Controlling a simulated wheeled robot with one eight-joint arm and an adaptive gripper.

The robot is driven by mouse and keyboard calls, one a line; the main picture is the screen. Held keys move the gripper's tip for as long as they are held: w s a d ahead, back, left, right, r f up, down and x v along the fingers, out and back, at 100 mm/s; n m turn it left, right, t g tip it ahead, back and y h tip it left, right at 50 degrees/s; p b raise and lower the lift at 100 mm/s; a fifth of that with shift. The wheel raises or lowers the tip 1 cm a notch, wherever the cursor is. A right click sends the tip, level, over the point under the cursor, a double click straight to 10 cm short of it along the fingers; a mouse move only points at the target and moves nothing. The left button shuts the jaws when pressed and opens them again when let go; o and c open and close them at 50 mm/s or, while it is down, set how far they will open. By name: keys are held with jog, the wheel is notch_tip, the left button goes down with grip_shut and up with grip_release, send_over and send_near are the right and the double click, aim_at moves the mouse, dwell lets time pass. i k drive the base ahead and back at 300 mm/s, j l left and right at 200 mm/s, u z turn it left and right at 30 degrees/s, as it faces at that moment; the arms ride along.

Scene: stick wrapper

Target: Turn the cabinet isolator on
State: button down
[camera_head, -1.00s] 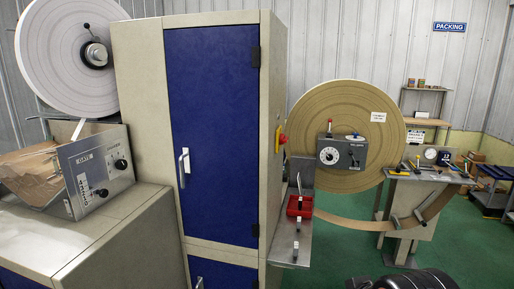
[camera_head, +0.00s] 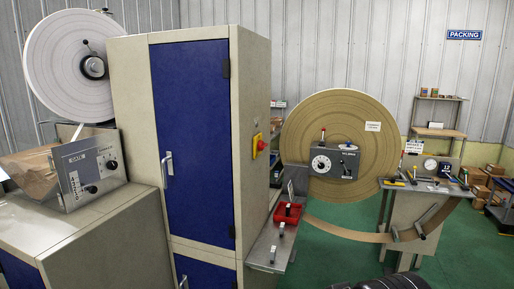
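The tall cabinet (camera_head: 194,150) stands left of centre, with a blue door on its front and beige side panels. The cabinet isolator (camera_head: 260,145) is a red knob on a yellow plate, fixed to the cabinet's right side at about mid-height of the picture. I see it at a slant, and its exact turn position is too small to tell.
A metal shelf (camera_head: 270,245) with a red tray (camera_head: 288,212) juts out below the isolator. A large tan reel (camera_head: 340,110) with a grey control box (camera_head: 334,162) stands to the right. A grey control panel (camera_head: 92,170) and white reel are at the left. Green floor shows at right.

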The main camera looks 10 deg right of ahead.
aim_at(261, 146)
jog(key=i+l+u, duration=0.1)
jog(key=u, duration=0.35)
jog(key=i+l+u, duration=0.1)
jog(key=u, duration=0.3)
jog(key=l+u, duration=0.3)
jog(key=u, duration=0.15)
